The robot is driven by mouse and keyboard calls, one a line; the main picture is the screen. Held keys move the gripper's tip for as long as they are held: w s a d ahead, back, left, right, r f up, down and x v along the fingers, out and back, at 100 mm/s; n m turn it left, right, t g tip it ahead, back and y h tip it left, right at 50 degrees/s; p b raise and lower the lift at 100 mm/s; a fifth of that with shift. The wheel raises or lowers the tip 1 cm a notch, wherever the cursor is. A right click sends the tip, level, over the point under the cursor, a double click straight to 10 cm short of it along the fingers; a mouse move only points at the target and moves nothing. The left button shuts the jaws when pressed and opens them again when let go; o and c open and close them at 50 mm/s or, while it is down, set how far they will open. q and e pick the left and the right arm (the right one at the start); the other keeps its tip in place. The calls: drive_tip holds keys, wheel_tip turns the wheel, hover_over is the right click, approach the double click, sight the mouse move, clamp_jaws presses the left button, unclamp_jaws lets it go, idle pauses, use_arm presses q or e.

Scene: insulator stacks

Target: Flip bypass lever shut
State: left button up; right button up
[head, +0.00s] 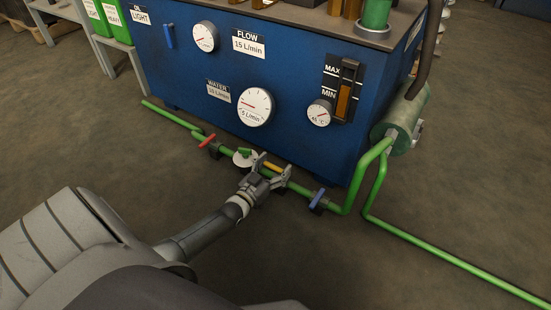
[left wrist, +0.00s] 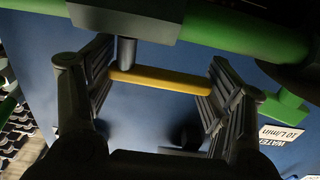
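A yellow lever (head: 273,167) sits on a valve of the green pipe (head: 303,190) at the foot of the blue machine. No label on it is readable. My left gripper (head: 270,172) is at this lever, with its fingers apart. In the left wrist view the yellow lever (left wrist: 160,80) spans the gap between the two open fingers (left wrist: 160,92), roughly along the green pipe (left wrist: 245,32). Its ends lie close to the finger pads; I cannot tell whether they touch. My right gripper is not in view.
A red lever (head: 207,140) and a green-handled valve (head: 244,153) sit left along the pipe, a blue lever (head: 317,198) to the right. The blue machine (head: 185,88) with gauges stands close behind. A green cylinder (head: 402,118) is at right. Floor in front is open.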

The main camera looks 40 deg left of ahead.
use_arm(q)
drive_tip(key=o, duration=0.3)
drive_tip(key=shift+s, duration=0.1)
drive_tip(key=s, duration=1.1)
drive_tip(key=shift+s+d, duration=0.25)
drive_tip(key=shift+s, duration=0.15)
